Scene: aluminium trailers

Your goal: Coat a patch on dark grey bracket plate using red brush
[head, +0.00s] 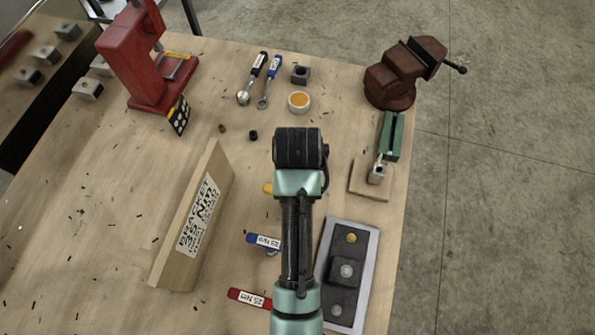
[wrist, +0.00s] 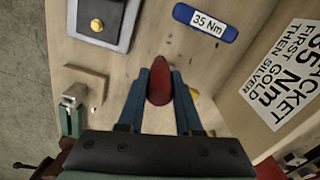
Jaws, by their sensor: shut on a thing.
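The dark grey bracket plate (head: 345,303) lies on a light grey base at the table's front right. It carries a gold bolt at its far end and silver bolts nearer. Part of it shows at the top left in the wrist view (wrist: 84,35), with the gold bolt. My gripper (wrist: 160,84) is shut on a red, rounded thing (wrist: 160,68), which looks like the red brush. Its bristle end cannot be made out. The gripper is apart from the plate in the wrist view. In the head view my arm hides the fingers and the brush.
A small pot with orange contents (head: 299,101) stands beyond my arm. A wooden board labelled "BRACKET" (head: 222,172) leans at left. Blue (head: 263,241) and red (head: 249,297) labelled handles lie near the plate. A vise (head: 392,80) and red press (head: 135,60) stand at the back.

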